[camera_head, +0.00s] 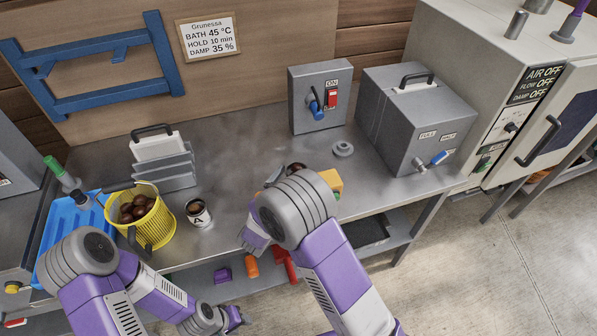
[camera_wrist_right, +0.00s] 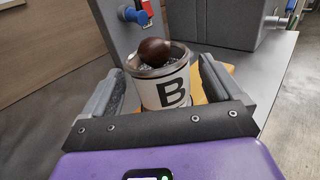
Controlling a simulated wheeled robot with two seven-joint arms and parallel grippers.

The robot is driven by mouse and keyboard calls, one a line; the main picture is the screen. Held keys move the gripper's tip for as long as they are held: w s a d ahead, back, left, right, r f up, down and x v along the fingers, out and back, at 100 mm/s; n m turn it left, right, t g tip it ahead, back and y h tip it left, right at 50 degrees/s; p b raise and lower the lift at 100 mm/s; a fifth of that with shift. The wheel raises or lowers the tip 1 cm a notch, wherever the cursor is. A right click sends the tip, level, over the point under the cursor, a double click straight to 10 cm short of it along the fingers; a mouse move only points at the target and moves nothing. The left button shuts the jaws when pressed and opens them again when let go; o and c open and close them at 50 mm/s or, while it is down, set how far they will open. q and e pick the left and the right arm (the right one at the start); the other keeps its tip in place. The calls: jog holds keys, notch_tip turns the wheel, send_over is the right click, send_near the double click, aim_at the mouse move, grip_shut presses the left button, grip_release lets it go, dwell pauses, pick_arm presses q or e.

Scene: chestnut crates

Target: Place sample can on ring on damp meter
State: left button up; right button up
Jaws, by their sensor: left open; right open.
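A white can lettered B (camera_wrist_right: 165,90), with a grey rim and a brown chestnut on top, stands between the spread fingers of my right gripper (camera_wrist_right: 160,92) in the right wrist view. The fingers are open, with a gap visible beside the can. In the head view my right arm hides most of this can. A yellow block (camera_head: 332,181), probably the damp meter, shows behind the arm; it also shows behind the can in the wrist view (camera_wrist_right: 216,85). Its ring is hidden. A second can lettered A (camera_head: 199,214) stands further left. My left gripper (camera_head: 235,317) is low, below the table edge.
A yellow basket of chestnuts (camera_head: 155,226) and a blue tray (camera_head: 60,235) stand at left. A grey switch box (camera_head: 318,98) and large grey box (camera_head: 410,120) stand at the back. A small grey round piece (camera_head: 343,149) lies between them and my right arm.

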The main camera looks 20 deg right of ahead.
pick_arm(q)
jog(key=shift+r+p, duration=0.35)
jog(key=shift+r, duration=0.1)
pick_arm(e)
jog(key=v, duration=0.9)
